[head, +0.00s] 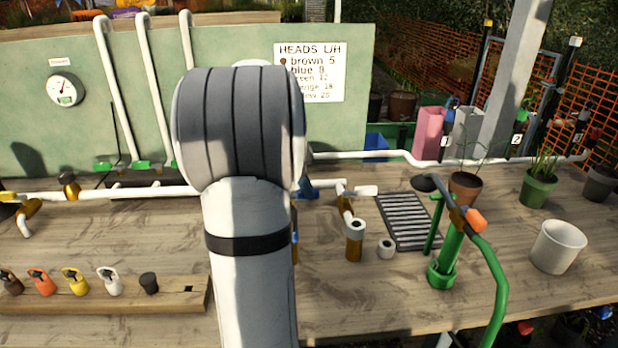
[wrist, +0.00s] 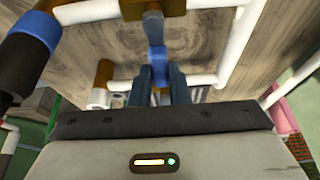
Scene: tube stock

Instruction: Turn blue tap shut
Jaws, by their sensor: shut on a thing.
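The blue tap handle (wrist: 157,62) stands out from a brass valve body (wrist: 152,8) on the white pipe in the wrist view. My gripper (wrist: 159,88) is shut on the blue handle, with one dark finger on each side of it. In the head view my arm hides the gripper and most of the tap. A small blue part (head: 308,189) shows just right of my arm, beside the white pipe. The handle's exact angle to the pipe is hard to judge.
A black cylinder with a blue collar (wrist: 35,38) is close to my gripper at left in the wrist view. In the head view, a brass stub with a white top (head: 354,240), a slatted grate (head: 408,222) and a green hand pump (head: 445,260) stand right of my arm.

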